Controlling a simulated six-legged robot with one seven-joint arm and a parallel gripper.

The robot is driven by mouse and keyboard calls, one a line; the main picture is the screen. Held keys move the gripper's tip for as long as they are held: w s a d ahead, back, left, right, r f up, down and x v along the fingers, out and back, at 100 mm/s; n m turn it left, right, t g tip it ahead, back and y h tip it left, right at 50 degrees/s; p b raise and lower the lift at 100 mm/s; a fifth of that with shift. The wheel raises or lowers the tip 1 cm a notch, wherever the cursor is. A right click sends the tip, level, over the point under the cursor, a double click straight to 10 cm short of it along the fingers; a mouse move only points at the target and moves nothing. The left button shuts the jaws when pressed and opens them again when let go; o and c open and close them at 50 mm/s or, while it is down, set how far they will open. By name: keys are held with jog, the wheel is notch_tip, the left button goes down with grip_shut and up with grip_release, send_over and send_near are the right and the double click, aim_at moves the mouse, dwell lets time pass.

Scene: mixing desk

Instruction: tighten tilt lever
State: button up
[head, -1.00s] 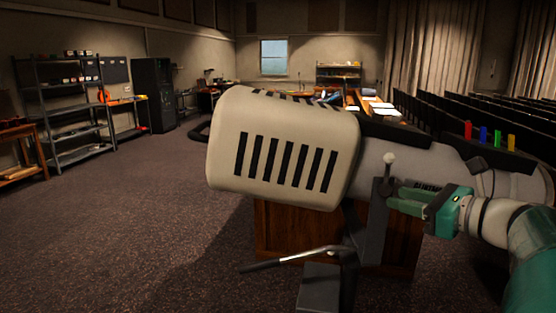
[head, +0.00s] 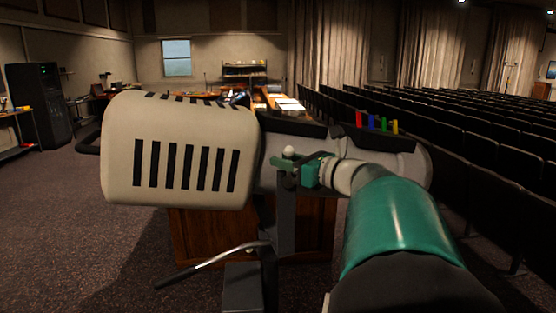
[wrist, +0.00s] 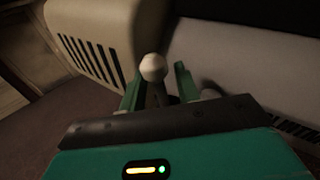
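A lever with a pale ball knob (head: 289,151), apparently the tilt lever, stands beside the grey mount under a large spotlight (head: 180,155). In the wrist view the ball (wrist: 153,67) and its dark stem show between my green fingers. My gripper (head: 284,165) is at the lever just below the ball. In the wrist view my gripper (wrist: 158,82) has its fingers apart, with a gap to the right of the stem. The stem is close to the left finger; I cannot tell whether they touch.
A long grey handle (head: 210,263) slopes down left below the lamp. Four-colour tabs (head: 376,122) stand on the lamp's rear. A wooden cabinet (head: 200,235) is behind the mount. Rows of dark seats (head: 470,140) fill the right. Carpet (head: 60,230) at the left is clear.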

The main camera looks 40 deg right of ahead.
jog(key=shift+w+a, duration=0.15)
jog(key=shift+w, duration=0.55)
grip_shut()
